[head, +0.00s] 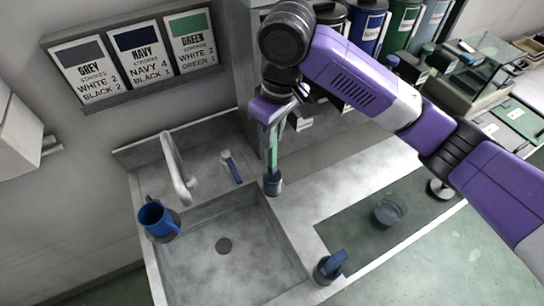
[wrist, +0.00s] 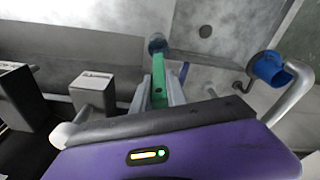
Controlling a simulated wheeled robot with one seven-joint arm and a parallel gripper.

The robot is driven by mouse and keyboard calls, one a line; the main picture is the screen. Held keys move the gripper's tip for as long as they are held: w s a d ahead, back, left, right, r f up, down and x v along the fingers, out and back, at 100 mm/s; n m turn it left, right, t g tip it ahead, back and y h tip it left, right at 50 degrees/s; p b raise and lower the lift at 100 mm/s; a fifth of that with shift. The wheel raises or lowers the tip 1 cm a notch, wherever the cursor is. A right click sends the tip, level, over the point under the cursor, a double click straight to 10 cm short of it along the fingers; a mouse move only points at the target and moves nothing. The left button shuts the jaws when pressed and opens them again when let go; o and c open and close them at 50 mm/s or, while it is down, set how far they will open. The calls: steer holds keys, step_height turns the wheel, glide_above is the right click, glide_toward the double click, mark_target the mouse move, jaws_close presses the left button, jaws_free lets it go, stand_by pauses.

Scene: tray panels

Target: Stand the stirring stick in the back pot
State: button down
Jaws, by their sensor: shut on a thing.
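The green stirring stick (head: 273,148) hangs close to upright from my gripper (head: 274,118), which is shut on it. In the wrist view the stick (wrist: 158,84) lies between the two grey fingers (wrist: 162,98). A small dark blue-grey pot (head: 272,184) stands on the counter at the back corner of the sink. The stick's lower end meets the pot's mouth in the head view, and the pot (wrist: 157,45) shows past the stick's end in the wrist view. I cannot tell whether the tip is inside or just above. Another dark pot (head: 327,272) stands at the front corner.
The sink basin (head: 230,260) lies left of the pots, with a tap (head: 175,165) behind it. A blue mug (head: 155,218) is at its left rim. A glass bowl (head: 390,210) sits on the green panel (head: 365,235). Three sign cards (head: 137,52) hang on the wall.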

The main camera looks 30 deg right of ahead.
mark_target(272, 159)
step_height(272, 159, down, 9)
steer(key=shift+r+p, duration=0.2)
steer(key=shift+p, duration=0.25)
steer(key=shift+f, duration=0.2)
steer(key=c, duration=1.3)
jaws_free()
steer(key=shift+r, duration=0.1)
steer(key=r, duration=0.4)
steer(key=s+r+b, duration=0.1)
steer(key=r, duration=0.7)
steer(key=shift+s+d+r+b, duration=0.15)
steer(key=shift+d+b, duration=0.1)
steer(key=shift+b, duration=0.15)
